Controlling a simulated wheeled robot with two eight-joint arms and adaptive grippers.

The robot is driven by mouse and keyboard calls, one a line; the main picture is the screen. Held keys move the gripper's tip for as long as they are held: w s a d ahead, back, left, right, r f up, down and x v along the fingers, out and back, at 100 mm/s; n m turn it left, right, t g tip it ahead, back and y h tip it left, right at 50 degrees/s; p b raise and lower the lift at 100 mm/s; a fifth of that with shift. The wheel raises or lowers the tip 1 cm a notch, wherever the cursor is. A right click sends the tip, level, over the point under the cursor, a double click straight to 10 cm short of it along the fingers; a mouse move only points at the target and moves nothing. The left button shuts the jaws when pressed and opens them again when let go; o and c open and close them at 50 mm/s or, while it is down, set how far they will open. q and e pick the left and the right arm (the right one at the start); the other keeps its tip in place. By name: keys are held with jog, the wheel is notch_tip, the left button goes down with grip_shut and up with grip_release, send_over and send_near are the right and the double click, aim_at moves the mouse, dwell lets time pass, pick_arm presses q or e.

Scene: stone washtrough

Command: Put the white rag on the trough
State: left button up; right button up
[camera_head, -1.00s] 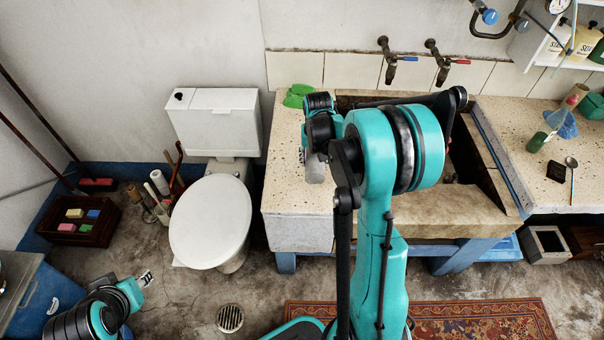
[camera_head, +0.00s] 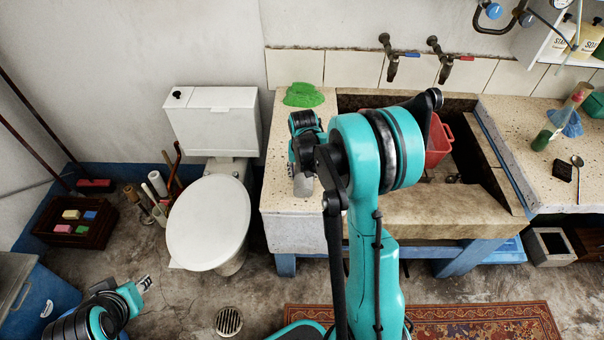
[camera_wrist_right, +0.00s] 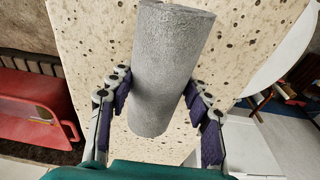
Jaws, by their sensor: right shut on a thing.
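The white rag shows as a pale grey, rolled cylinder (camera_wrist_right: 170,65) in the right wrist view. My right gripper (camera_wrist_right: 157,92) is shut on it, with one finger on each side. In the head view the rag (camera_head: 303,186) shows as a small grey end below my right gripper (camera_head: 303,170), over the left speckled ledge of the stone trough (camera_head: 400,215). Whether the rag touches the ledge I cannot tell. My right arm hides part of the trough. My left gripper (camera_head: 145,283) is low at the left, away from the trough; its opening is too small to judge.
A green cloth (camera_head: 303,95) lies on the ledge behind my right gripper. A red basket (camera_head: 437,142) stands in the basin. A white toilet (camera_head: 208,222) is left of the trough. A green bottle (camera_head: 543,140) and a brush (camera_head: 575,165) lie on the right ledge.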

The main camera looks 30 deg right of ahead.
aim_at(303, 174)
jog(key=o, duration=1.5)
jog(key=shift+f, duration=0.1)
jog(key=r+p, duration=0.1)
jog(key=r, duration=0.2)
jog(key=s+r+p, duration=0.1)
jog(key=r+p, duration=0.1)
jog(key=r, duration=0.2)
jog(key=a+r+p, duration=0.1)
jog(key=r, duration=0.3)
jog(key=shift+s+r, duration=0.1)
jog(key=shift+s, duration=0.1)
jog(key=s+a+r+n+t, duration=0.2)
jog(key=s+a, duration=0.2)
jog(key=s, duration=0.1)
jog(key=s+a+r+n+t, duration=0.1)
jog(key=s+a+r+n, duration=0.1)
jog(key=s+a, duration=0.3)
jog(key=s+a+r+n+t+y, duration=0.1)
jog(key=s+a+r+n+t, duration=0.1)
jog(key=s+a+r, duration=0.2)
jog(key=shift+s+a+t+p, duration=0.2)
jog(key=shift+s+a, duration=0.15)
jog(key=shift+s, duration=0.5)
jog(key=shift+s+a+t+p, duration=0.15)
jog(key=shift+s+a, duration=0.2)
jog(key=shift+s, duration=0.45)
